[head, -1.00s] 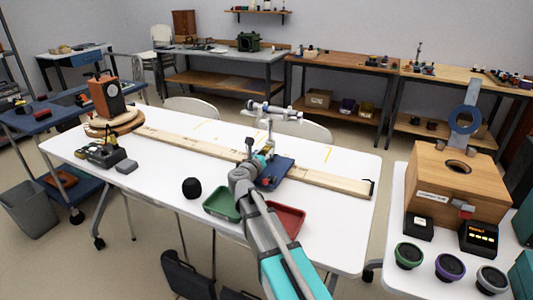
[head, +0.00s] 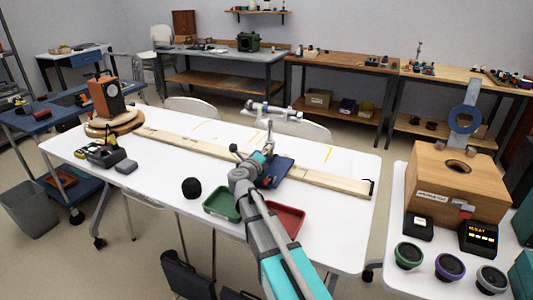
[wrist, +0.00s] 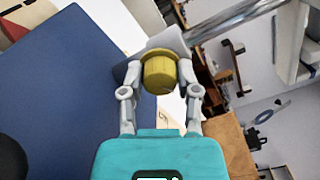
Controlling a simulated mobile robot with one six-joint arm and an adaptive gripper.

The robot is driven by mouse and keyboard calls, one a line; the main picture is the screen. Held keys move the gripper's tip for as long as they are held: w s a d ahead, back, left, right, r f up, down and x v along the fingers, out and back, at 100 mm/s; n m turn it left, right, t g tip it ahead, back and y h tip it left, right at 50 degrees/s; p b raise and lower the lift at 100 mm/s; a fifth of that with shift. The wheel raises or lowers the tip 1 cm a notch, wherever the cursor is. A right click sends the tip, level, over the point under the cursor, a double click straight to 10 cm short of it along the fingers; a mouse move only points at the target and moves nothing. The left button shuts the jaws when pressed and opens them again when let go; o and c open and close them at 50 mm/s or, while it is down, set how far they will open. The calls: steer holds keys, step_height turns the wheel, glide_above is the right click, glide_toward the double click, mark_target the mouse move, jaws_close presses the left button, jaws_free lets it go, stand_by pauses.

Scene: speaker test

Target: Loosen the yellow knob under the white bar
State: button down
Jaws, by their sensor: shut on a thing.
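The yellow knob (wrist: 160,73) shows in the wrist view between the two grey fingers of my gripper (wrist: 159,82), which is shut on it. A pale grey bracket sits just behind the knob. The white bar (head: 275,110) stands above the table in the head view, on a stand with a blue base (head: 279,169). The blue base also fills the left of the wrist view (wrist: 65,95). In the head view my gripper reaches the stand just below the bar, and the arm hides the knob there.
A long wooden board (head: 325,181) runs along the white table. A wooden box (head: 456,185) stands on the right-hand table.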

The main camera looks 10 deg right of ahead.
steer(key=n, duration=0.5)
steer(key=shift+n, duration=0.4)
steer(key=shift+c, duration=1.7)
jaws_free()
steer(key=shift+a, duration=0.1)
steer(key=shift+v, duration=6)
